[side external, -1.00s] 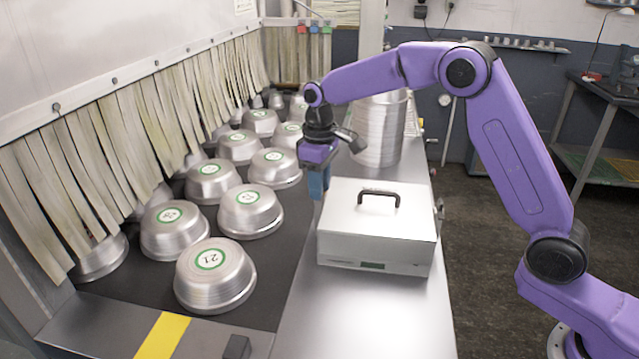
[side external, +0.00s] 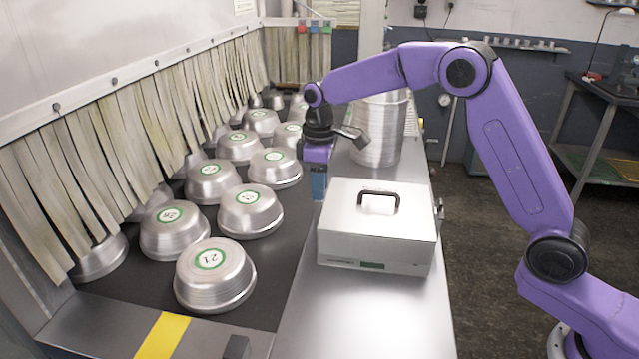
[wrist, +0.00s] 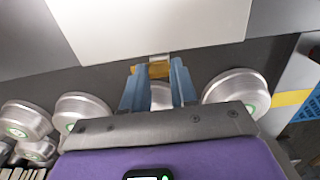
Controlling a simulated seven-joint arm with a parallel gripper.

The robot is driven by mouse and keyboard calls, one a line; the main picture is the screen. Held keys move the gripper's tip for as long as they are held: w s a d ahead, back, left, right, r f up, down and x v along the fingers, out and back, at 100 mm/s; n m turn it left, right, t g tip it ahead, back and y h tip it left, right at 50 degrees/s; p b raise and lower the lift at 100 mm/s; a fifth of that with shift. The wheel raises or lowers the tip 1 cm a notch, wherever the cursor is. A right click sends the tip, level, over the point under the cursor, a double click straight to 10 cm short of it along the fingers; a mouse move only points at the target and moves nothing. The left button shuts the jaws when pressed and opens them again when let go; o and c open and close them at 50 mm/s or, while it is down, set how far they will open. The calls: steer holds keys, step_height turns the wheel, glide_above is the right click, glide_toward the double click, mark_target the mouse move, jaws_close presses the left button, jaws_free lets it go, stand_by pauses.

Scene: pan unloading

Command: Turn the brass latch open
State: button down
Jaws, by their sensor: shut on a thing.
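The white box (side external: 375,225) with a black carrying handle (side external: 379,197) stands on the steel counter. In the wrist view, the box (wrist: 150,25) fills the top, and the brass latch (wrist: 150,70) shows at its near edge beside a small pale metal piece. My gripper (wrist: 156,73) has its two blue fingers on either side of the latch, shut on it. In the side view my gripper (side external: 319,188) points down at the box's left side, and the latch is hidden there.
Several upturned metal pans (side external: 215,275) with green-ringed labels stand on the dark belt to the left. A tall stack of pans (side external: 380,130) stands behind the box. Strip curtains (side external: 120,150) line the far left. The steel counter (side external: 360,315) in front of the box is clear.

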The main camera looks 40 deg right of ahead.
steer(key=c, duration=0.9)
jaws_free()
step_height(320, 180, up, 18)
steer(key=shift+f, duration=0.25)
steer(key=s+a+f+n, duration=0.1)
steer(key=s+f, duration=0.2)
steer(key=s, duration=0.6)
steer(key=s+a+f+n, duration=0.1)
steer(key=s+f, duration=0.2)
steer(key=s, duration=0.7)
steer(key=shift+n, duration=0.7)
steer(key=s+d+f, duration=0.3)
steer(key=s, duration=0.3)
steer(key=s+d+f, duration=0.4)
steer(key=s, duration=0.3)
steer(key=s+d+f, duration=0.3)
steer(key=s, duration=0.4)
steer(key=shift+s+d+f, duration=0.2)
steer(key=shift+s+d, duration=0.05)
steer(key=shift+d, duration=0.1)
